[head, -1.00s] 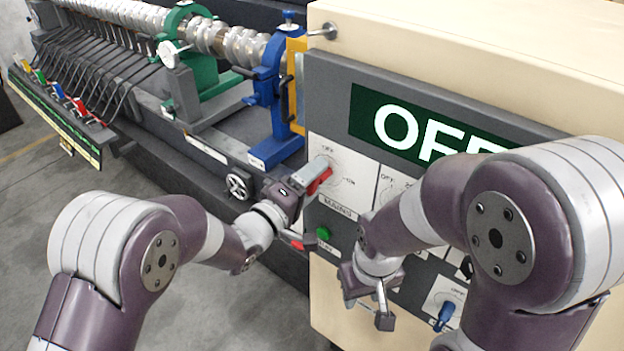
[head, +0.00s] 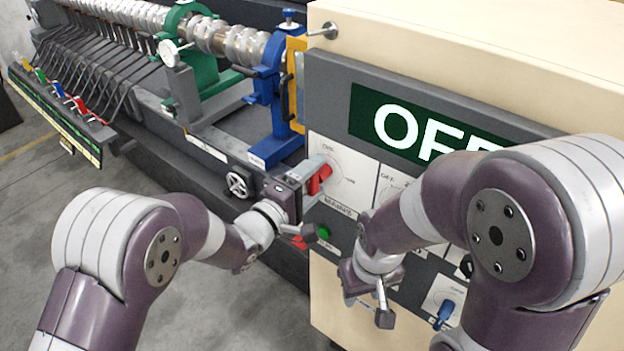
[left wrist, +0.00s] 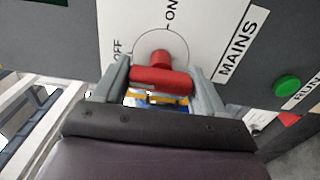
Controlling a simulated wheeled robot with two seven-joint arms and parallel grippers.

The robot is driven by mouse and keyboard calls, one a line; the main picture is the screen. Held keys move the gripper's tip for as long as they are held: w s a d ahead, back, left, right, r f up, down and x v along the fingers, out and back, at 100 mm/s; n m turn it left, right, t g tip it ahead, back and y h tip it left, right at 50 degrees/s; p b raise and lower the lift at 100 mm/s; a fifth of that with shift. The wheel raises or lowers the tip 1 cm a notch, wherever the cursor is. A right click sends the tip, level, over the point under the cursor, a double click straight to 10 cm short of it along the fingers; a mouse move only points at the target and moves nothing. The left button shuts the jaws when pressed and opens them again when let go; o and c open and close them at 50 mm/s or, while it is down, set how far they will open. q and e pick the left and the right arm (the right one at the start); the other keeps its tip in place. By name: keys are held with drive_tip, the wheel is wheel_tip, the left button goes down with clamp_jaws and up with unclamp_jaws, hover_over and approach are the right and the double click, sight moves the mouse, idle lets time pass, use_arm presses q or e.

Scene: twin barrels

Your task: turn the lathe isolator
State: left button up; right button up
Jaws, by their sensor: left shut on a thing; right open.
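The lathe isolator is a red handle (head: 322,177) on a white plate marked MAINS, with OFF and ON marks. In the left wrist view the red handle (left wrist: 160,78) lies crosswise between the two grey fingers, its round hub towards the plate. My left gripper (head: 316,186) is shut on it; its body hides part of the handle in the head view. Which mark the handle points at I cannot tell. My right gripper (head: 367,297) is open and empty, low in front of the cabinet panel.
A large sign (head: 430,125) shows OFF, partly hidden by my right arm. A green button (left wrist: 286,86) marked RUN sits beside the MAINS plate. A blue knob (head: 444,314) is low on the panel. The lathe's blue stand (head: 276,110) and handwheel (head: 239,185) are left of the cabinet.

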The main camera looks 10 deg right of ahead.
use_arm(q)
drive_tip(key=o, duration=0.9)
drive_tip(key=shift+f, duration=0.2)
drive_tip(key=shift+o, duration=0.3)
drive_tip(key=shift+a+r, duration=0.1)
drive_tip(key=shift+s, duration=0.1)
drive_tip(key=b+v, duration=0.4)
drive_tip(key=v, duration=0.8)
drive_tip(key=shift+s+a, duration=0.25)
